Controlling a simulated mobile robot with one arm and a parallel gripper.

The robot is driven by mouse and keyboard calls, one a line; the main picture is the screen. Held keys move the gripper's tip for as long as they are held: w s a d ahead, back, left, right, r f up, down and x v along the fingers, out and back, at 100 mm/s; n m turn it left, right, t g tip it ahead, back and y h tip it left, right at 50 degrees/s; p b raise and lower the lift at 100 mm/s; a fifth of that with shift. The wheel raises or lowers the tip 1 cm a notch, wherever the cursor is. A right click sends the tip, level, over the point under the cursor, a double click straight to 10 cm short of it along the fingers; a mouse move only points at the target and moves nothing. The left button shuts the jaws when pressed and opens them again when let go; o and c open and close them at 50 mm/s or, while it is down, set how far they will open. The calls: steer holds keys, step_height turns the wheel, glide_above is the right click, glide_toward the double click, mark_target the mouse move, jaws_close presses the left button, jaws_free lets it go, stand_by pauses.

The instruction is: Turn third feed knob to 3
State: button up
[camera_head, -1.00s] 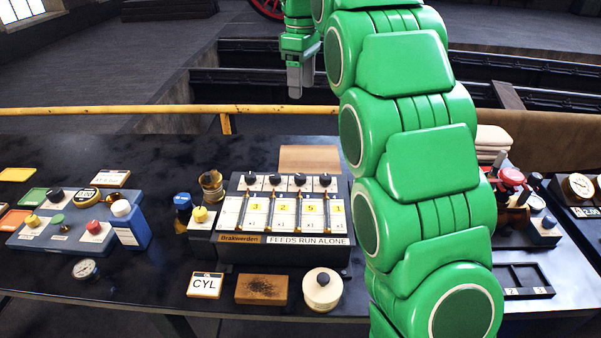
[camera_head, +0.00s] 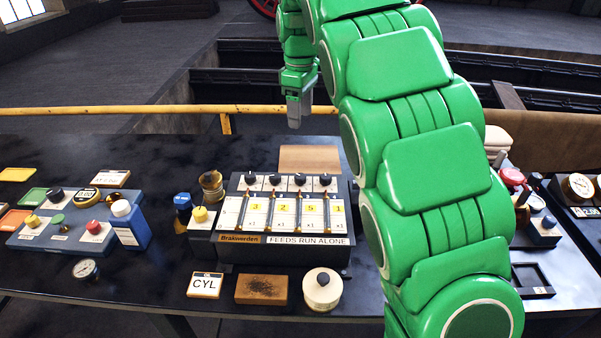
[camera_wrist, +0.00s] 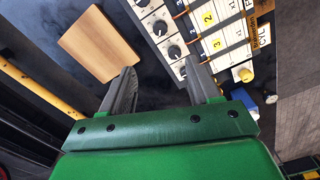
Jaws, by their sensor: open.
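The feed unit (camera_head: 228,250) is a dark box with a row of black knobs along its back. Counted from the left, the third knob (camera_head: 300,179) stands above the column whose yellow window (camera_head: 310,208) reads 5. The other windows read 3, 2 and 1. The row of knobs also shows in the wrist view, where one knob (camera_wrist: 174,52) lies beyond my fingertips. My gripper (camera_head: 294,122) is in the air behind the unit, apart from it. In the wrist view my gripper (camera_wrist: 160,72) is open, with nothing between its fingers.
A wooden board (camera_head: 309,158) lies just behind the unit. A brown bottle (camera_head: 212,186) and a yellow-capped item (camera_head: 199,215) stand left of it. A CYL card (camera_head: 205,285), a dark-topped block (camera_head: 262,290) and a round white pot (camera_head: 322,290) sit in front. A yellow rail (camera_head: 130,110) runs behind.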

mark_target(301, 176)
step_height(301, 176, down, 19)
steer(key=shift+r, duration=0.1)
stand_by(0.6)
steer(key=c, duration=1)
steer(key=shift+c, duration=0.2)
